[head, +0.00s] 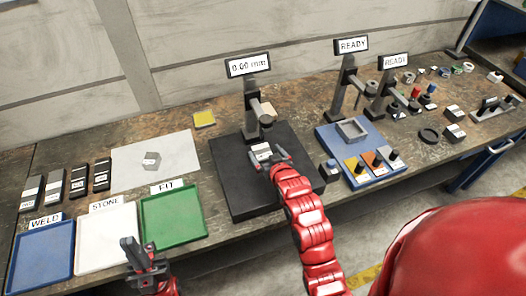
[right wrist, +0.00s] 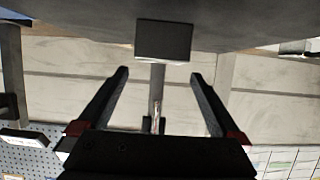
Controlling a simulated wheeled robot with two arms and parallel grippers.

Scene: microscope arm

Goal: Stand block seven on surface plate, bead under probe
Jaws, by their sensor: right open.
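A small block with a white label (head: 261,152) stands on the black surface plate (head: 235,190), close to the probe (head: 266,118) of the gauge stand; the number is too small to read. The stand's display (head: 248,65) reads 0.00 mm. My right gripper (head: 271,163) is low over the plate at the block. I cannot see a bead. My left gripper (head: 132,250) is by the front edge, its jaw opening unclear.
WELD (head: 40,258), STONE (head: 103,238) and FIT (head: 172,213) trays line the front left. Several dark labelled blocks (head: 78,182) and a white sheet (head: 160,160) lie behind them. A blue fixture (head: 345,140) and two READY stands (head: 345,90) are to the right.

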